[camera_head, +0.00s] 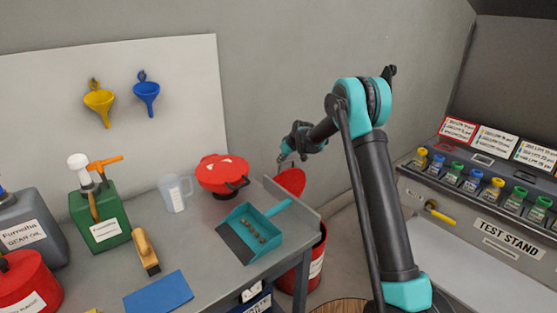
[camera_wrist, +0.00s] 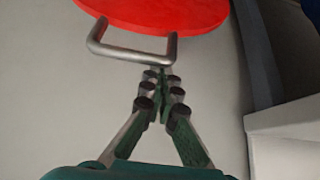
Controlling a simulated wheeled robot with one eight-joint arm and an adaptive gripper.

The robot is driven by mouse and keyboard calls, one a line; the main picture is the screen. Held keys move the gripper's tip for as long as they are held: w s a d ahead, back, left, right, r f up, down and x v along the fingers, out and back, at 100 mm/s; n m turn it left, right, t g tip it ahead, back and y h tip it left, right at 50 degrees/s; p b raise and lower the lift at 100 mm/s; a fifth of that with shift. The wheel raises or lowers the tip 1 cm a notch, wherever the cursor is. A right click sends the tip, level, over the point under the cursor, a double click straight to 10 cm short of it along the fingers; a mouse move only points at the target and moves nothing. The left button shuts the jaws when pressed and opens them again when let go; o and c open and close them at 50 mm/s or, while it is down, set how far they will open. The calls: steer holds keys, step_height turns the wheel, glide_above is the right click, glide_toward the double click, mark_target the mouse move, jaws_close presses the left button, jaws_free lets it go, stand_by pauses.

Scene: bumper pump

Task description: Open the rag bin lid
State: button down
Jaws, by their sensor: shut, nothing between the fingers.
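The rag bin (camera_head: 316,262) is a red bin on the floor beyond the bench's right end, partly hidden by the bench. Its round red lid (camera_head: 291,181) shows above the bench's end panel and appears tilted up from the bin. In the wrist view the lid (camera_wrist: 160,10) is at the top, with a bent metal handle (camera_wrist: 128,50) on its near edge. My gripper (camera_head: 286,162) is beside the lid. In the wrist view my gripper (camera_wrist: 160,76) is shut and empty, its tips close to the handle; whether they touch is unclear.
The bench (camera_head: 205,235) holds a teal dustpan (camera_head: 250,232), a red round container (camera_head: 222,172), a clear jug (camera_head: 175,193) and a green can (camera_head: 100,218). The test stand (camera_head: 500,228) is at the right. A wall stands behind the bin.

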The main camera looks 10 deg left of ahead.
steer(key=s+d, duration=0.1)
steer(key=d, duration=0.1)
steer(key=s+d, duration=0.1)
steer(key=s, duration=0.1)
steer(key=shift+s+d+f, duration=0.3)
steer(key=shift+d+f, duration=0.1)
